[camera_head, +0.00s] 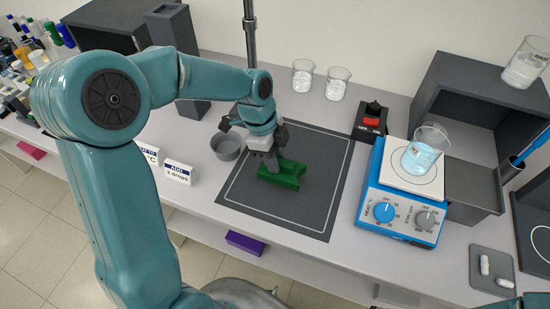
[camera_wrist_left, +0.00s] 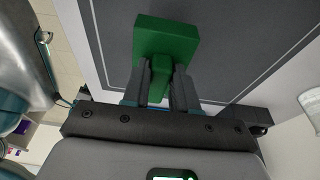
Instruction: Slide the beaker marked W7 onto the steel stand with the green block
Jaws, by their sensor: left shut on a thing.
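My left gripper (camera_head: 268,164) is shut on the green block (camera_head: 287,175), over the dark mat. The wrist view shows both fingers (camera_wrist_left: 160,88) on a narrow green stem, with the block's wider head (camera_wrist_left: 166,38) beyond them. I cannot tell whether the block touches the mat. Two beakers with white contents stand at the back, a left one (camera_head: 302,76) and a right one (camera_head: 337,84). Another beaker (camera_head: 424,149) with pale blue liquid stands on the hotplate. I cannot read W7 on any of them. A vertical metal rod (camera_head: 250,38) rises behind my arm; its base is hidden. My right gripper is out of view.
The dark mat (camera_head: 318,208) has bare room around the block. A grey cup (camera_head: 226,147) and small label cards (camera_head: 179,172) are left of it. The blue hotplate (camera_head: 402,220), a red switch box (camera_head: 371,120) and dark shelves (camera_head: 470,95) with another beaker (camera_head: 526,65) stand right.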

